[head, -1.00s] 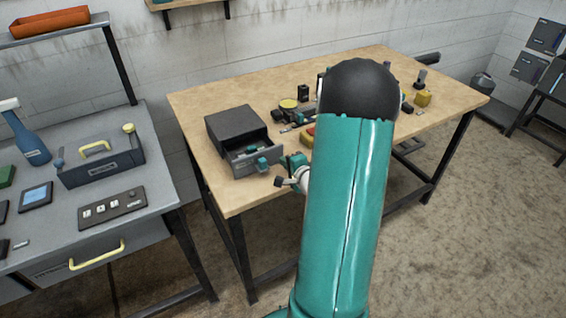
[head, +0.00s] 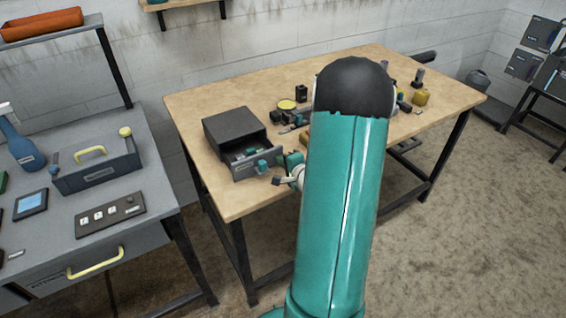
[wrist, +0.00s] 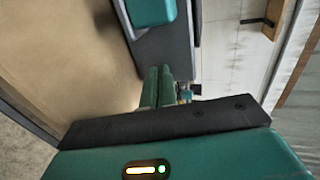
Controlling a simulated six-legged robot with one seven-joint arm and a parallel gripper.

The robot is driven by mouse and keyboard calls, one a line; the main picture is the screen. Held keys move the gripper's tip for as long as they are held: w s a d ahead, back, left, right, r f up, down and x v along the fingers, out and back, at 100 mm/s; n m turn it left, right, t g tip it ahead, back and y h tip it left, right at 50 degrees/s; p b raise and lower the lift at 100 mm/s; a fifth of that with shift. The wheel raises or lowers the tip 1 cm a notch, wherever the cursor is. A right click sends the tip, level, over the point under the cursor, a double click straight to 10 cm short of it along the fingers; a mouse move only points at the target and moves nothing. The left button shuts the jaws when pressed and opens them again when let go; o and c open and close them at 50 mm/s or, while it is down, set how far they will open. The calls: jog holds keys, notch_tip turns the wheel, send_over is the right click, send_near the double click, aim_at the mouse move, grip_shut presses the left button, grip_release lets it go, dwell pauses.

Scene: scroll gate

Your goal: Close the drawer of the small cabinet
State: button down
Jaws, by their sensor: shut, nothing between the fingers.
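The small dark cabinet (head: 231,124) stands on the wooden table at its left end. Its drawer (head: 258,164) is pulled out, with a teal handle on the front and small things inside. My gripper (head: 284,161) is just right of the drawer front, partly hidden by my arm. In the wrist view my gripper's teal fingers (wrist: 158,74) are shut together and empty. Their tips overlap the dark drawer front (wrist: 166,52), with the teal handle (wrist: 150,10) at the top. I cannot tell whether the tips touch the front.
The wooden table (head: 190,100) holds several tools and small items behind and right of the cabinet. A grey workbench (head: 155,190) with a toolbox (head: 97,172) stands at the left, a gap between it and the table. The table's front edge is near my gripper.

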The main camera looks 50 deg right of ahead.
aim_at(267, 143)
jog(key=w+d, duration=0.1)
jog(key=w, duration=0.5)
jog(key=w+d, duration=0.1)
jog(key=w, duration=0.2)
jog(key=shift+w+d, duration=0.25)
jog(key=shift+d, duration=0.05)
jog(key=shift+w+d+r, duration=0.1)
jog(key=shift+w+r, duration=0.05)
jog(key=shift+w, duration=0.25)
